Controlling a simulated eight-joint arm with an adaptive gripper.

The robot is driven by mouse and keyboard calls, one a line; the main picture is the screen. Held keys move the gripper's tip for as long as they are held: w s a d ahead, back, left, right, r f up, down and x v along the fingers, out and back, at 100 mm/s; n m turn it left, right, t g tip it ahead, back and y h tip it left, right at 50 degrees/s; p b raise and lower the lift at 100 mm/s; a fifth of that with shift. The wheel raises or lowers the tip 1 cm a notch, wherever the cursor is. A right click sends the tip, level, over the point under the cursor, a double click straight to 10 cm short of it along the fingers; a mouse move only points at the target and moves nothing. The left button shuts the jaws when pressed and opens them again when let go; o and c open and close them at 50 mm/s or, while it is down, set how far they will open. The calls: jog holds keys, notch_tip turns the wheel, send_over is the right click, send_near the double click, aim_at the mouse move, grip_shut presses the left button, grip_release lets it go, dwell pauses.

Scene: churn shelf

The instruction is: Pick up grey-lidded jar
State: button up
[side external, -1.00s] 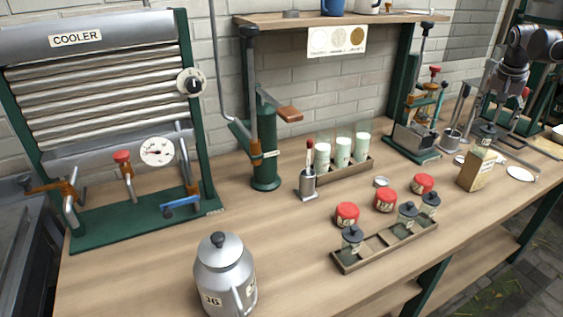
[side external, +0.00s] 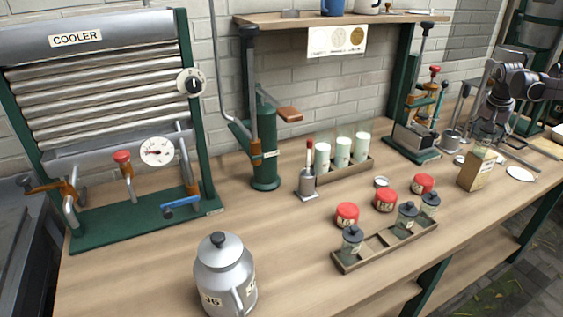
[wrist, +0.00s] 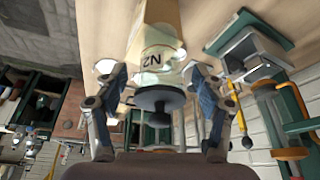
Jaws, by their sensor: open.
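A jar with a dark grey lid (wrist: 160,98) and pale glass body (wrist: 152,80) stands at a tan wooden block (side external: 475,170) at the right of the bench. In the wrist view, my open gripper (wrist: 153,75) has one finger on each side of the jar, with gaps visible. More dark-lidded jars (side external: 352,241) stand in a low wooden tray (side external: 345,264).
Red-lidded jars (side external: 385,200) stand behind the tray. A rack with milky tubes (side external: 342,150), a green-based press (side external: 412,147) and a metal cup (side external: 451,141) stand farther back. A white disc (side external: 520,174) lies right of the block. A metal can (side external: 224,275) stands at front left.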

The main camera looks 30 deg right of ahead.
grip_shut()
jog(key=shift+r, duration=0.15)
